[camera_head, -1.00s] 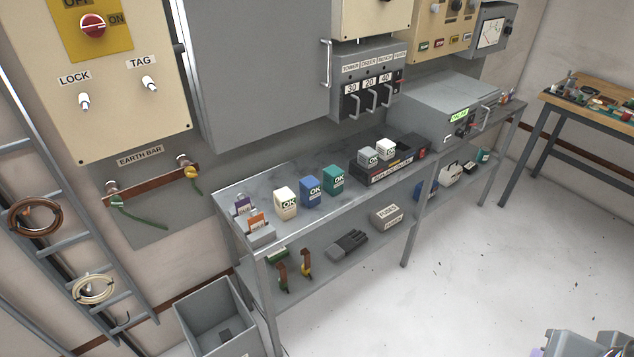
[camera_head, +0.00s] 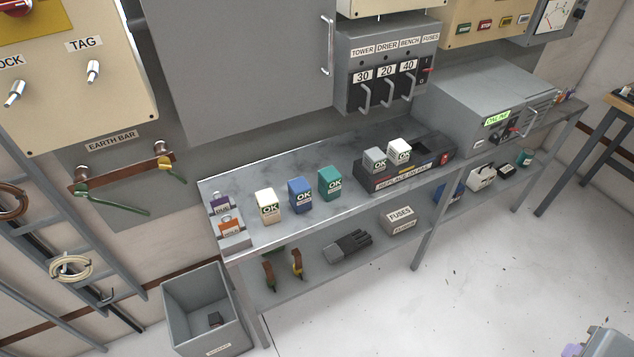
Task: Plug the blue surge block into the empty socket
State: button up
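The blue surge block (camera_head: 300,195), marked OK, stands upright on the grey bench top between a cream block (camera_head: 267,205) and a teal block (camera_head: 329,183). The black base (camera_head: 405,180) labelled "REPLACE ON FAIL" sits farther right on the bench. A grey block (camera_head: 375,160) and a white block (camera_head: 399,151) stand in it, side by side. The base's right part carries no block, but the socket opening itself is too dark and small to make out.
A small holder with purple and orange pieces (camera_head: 228,226) stands at the bench's left end. A grey bin (camera_head: 204,312) is on the floor below. A grey cabinet (camera_head: 490,100) with a green "ONLINE" label stands right of the base. Open floor lies in front.

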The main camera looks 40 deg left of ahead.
aim_at(427, 149)
jog(key=i, duration=1.3)
jog(key=u, duration=4)
